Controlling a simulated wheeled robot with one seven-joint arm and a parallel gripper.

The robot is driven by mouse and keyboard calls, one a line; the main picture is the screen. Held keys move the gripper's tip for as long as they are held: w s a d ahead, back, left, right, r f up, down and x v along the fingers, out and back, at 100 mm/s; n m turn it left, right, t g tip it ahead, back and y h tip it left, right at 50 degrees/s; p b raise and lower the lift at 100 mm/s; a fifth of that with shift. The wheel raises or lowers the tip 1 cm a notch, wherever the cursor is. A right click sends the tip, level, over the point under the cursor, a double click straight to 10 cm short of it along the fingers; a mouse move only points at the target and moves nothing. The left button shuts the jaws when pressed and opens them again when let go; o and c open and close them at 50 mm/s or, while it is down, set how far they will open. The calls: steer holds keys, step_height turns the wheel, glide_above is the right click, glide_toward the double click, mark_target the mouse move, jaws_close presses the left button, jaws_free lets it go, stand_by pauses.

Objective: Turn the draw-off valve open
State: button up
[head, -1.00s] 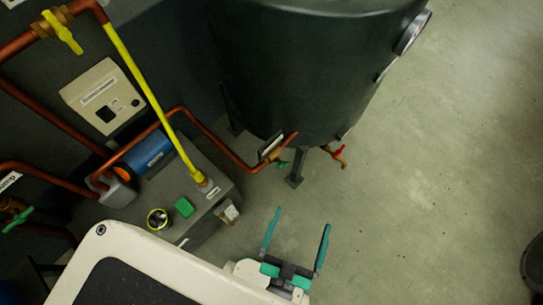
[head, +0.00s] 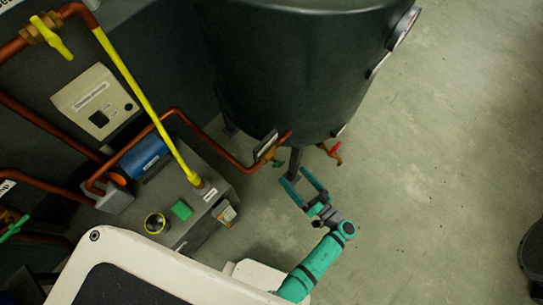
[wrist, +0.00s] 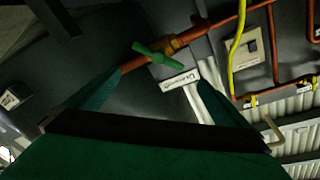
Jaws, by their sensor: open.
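A valve with a green handle (head: 278,164) sits on the copper pipe at the foot of the dark tank (head: 300,75). In the wrist view its green handle (wrist: 160,54) shows ahead of my fingers, with a white label (wrist: 178,80) below it that I cannot read surely. A second valve with a red handle (head: 330,150) is at the tank's lower right. My gripper (head: 294,174) is open and empty, just below the tank, pointing at the green-handled valve. In the wrist view my fingers (wrist: 157,73) stand apart, one on either side of the valve; I see no contact.
A tank leg (head: 295,160) stands close to my fingers. A copper pipe (head: 210,137) runs left from the valve over a grey box with a green button (head: 181,210). A yellow pipe (head: 135,80) and a control box (head: 98,101) are farther left.

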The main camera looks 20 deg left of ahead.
mark_target(272, 157)
steer(key=w+a+g, duration=0.1)
steer(key=w+a+f+m+g+y, duration=0.1)
steer(key=g, duration=0.1)
steer(key=shift+a+f, duration=0.1)
steer(key=shift+f, duration=0.15)
steer(key=x, duration=1)
steer(key=shift+w+a+f, duration=0.1)
steer(key=shift+a, duration=0.25)
steer(key=shift+c, duration=0.6)
steer(key=c, duration=0.8)
